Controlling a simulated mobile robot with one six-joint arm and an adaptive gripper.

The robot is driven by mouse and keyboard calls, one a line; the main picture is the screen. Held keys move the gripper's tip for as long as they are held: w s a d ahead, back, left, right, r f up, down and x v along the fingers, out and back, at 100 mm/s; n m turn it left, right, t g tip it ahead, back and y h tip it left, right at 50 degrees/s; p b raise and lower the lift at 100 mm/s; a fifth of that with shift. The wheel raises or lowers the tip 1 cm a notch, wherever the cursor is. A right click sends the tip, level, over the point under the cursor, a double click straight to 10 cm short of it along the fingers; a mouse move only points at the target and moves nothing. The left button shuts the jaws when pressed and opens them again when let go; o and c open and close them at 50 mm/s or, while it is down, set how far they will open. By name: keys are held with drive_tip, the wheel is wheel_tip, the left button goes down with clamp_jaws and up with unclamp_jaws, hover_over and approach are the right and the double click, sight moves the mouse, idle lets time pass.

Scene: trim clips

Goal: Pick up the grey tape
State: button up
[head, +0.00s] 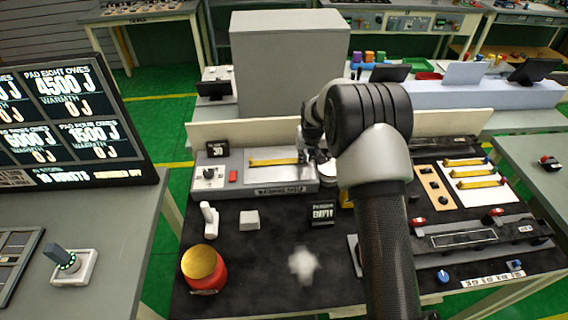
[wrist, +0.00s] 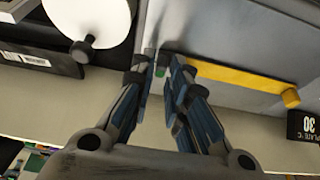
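I cannot pick out the grey tape with certainty in either view. My gripper (head: 308,158) is over the right part of the grey plate unit (head: 235,183) at the back of the dark bench, partly hidden by my arm. In the wrist view, the fingertips of my gripper (wrist: 160,70) are a narrow gap apart, with no clear object held between them. A yellow bar (wrist: 235,78) lies on the pale plate just right of the fingertips. A white disc (wrist: 95,18) with a dark knob lies to their left. The disc (head: 323,172) also shows beside my gripper in the head view.
Several yellow bars (head: 478,172) lie at right. A big grey box (head: 285,80) stands behind.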

drive_tip(key=shift+w+f, duration=0.2)
drive_tip(key=shift+f, duration=0.2)
clamp_jaws()
